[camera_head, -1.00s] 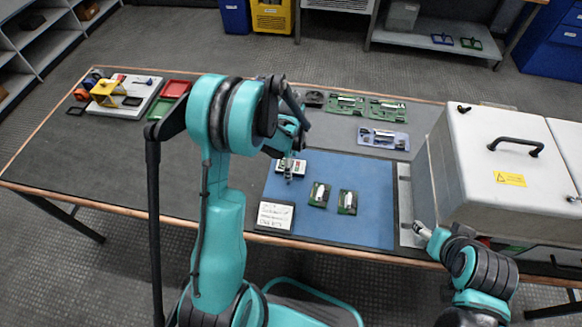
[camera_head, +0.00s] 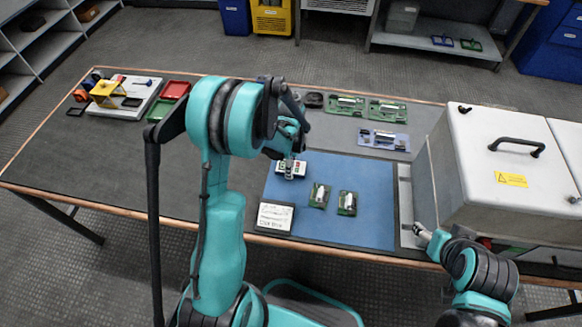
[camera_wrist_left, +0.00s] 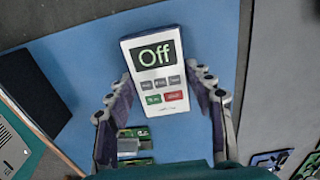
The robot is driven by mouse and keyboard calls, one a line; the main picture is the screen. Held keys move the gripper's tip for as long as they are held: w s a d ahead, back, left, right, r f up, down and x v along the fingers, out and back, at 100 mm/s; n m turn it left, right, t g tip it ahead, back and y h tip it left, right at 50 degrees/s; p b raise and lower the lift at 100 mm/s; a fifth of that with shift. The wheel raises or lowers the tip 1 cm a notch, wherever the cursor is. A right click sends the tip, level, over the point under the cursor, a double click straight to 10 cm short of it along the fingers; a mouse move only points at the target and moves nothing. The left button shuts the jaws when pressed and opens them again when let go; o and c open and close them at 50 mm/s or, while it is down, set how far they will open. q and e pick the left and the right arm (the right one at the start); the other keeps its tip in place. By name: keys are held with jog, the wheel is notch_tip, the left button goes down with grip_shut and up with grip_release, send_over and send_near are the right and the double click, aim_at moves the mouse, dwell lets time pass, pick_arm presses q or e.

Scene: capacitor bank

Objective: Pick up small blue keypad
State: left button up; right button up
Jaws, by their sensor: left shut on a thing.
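The small keypad (camera_head: 296,166) lies on the blue mat (camera_head: 362,205), partly hidden by my left gripper (camera_head: 289,172). In the left wrist view the keypad (camera_wrist_left: 158,75) has a white face, darker bluish sides, a display reading "Off" and several small buttons. My left gripper (camera_wrist_left: 163,88) has one finger at each side of the keypad and is shut on it. The keypad looks to be still at mat level; I cannot tell if it is raised. My right gripper (camera_head: 420,234) is far to the right by the cabinet, away from the keypad; its opening is too small to read.
Two small green circuit boards (camera_head: 347,203) lie right of the keypad on the mat. A dark-edged panel with text (camera_head: 274,217) lies at the mat's front left. Larger boards (camera_head: 388,111) lie behind the mat. A big grey cabinet (camera_head: 480,175) stands at the right.

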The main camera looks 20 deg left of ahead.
pick_arm(q)
jog(key=shift+r, duration=0.1)
jog(key=shift+r+p, duration=0.25)
jog(key=shift+p, duration=0.15)
notch_tip(320, 180, up, 4)
jog(key=shift+r+p, duration=0.25)
jog(key=shift+p, duration=0.95)
jog(key=w+d+r+p, duration=0.3)
jog(key=w+d+r, duration=0.2)
jog(key=d, duration=0.5)
jog(key=shift+w+r, duration=0.3)
jog(key=shift+r, duration=0.35)
jog(key=shift+d, duration=0.1)
